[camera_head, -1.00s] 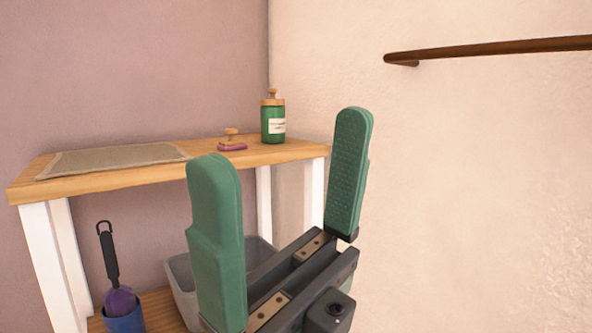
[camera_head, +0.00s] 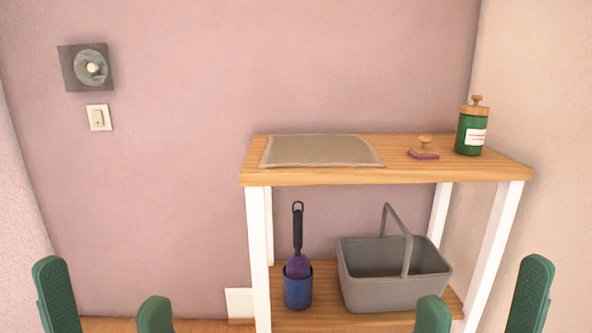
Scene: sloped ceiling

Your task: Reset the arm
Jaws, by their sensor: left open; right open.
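My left gripper (camera_head: 104,312) shows at the bottom left, with its two green fingers spread apart and nothing between them. My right gripper (camera_head: 485,305) shows at the bottom right, also with its green fingers apart and empty. Only the finger ends of both are in view; the arms behind them are out of frame. Both grippers appear in front of the wooden shelf unit (camera_head: 350,178), and neither visibly touches anything.
The shelf top holds a beige mat (camera_head: 320,151), a brush with wooden knob (camera_head: 424,150) and a green jar (camera_head: 471,133). Below stand a grey basket (camera_head: 390,290) and a blue cup (camera_head: 298,292) with a dark-handled tool. A light switch (camera_head: 98,117) and a dial (camera_head: 90,67) are on the wall.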

